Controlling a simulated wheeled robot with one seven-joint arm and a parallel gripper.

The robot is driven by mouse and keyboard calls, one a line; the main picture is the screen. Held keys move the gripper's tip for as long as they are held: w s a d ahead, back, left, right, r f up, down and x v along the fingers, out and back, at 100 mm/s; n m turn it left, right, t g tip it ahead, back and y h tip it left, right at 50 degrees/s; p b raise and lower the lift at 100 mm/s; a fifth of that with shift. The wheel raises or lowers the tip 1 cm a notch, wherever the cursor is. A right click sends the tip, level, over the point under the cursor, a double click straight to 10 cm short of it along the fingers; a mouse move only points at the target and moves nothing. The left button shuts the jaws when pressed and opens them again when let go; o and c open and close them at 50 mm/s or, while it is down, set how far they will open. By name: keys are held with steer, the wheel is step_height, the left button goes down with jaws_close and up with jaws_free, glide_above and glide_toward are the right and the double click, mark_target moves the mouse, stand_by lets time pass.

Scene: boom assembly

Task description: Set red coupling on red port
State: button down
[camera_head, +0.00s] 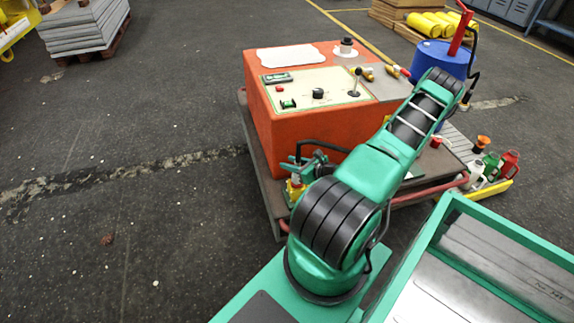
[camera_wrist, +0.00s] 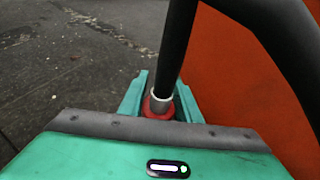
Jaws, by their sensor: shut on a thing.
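My gripper (camera_head: 306,165) is low at the left front corner of the orange machine in the head view. In the wrist view its green fingers (camera_wrist: 161,100) are shut on the red coupling (camera_wrist: 155,108). The coupling has a pale metal collar and a black hose (camera_wrist: 178,45) rising from it. Just below my gripper in the head view is a small yellow, white and red fitting (camera_head: 295,187), partly covered. I cannot make out the red port, nor whether the coupling touches anything.
The orange machine (camera_head: 262,110) stands on a low cart (camera_head: 255,160) with a control panel (camera_head: 310,90) on top. The hose bends past the machine's orange side. A blue drum (camera_head: 432,55) and several small cans (camera_head: 478,165) are to the right.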

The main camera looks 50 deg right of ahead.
steer(key=shift+f, duration=0.4)
steer(key=c, duration=1.6)
jaws_free()
steer(key=v, duration=1.1)
steer(key=shift+s, duration=0.1)
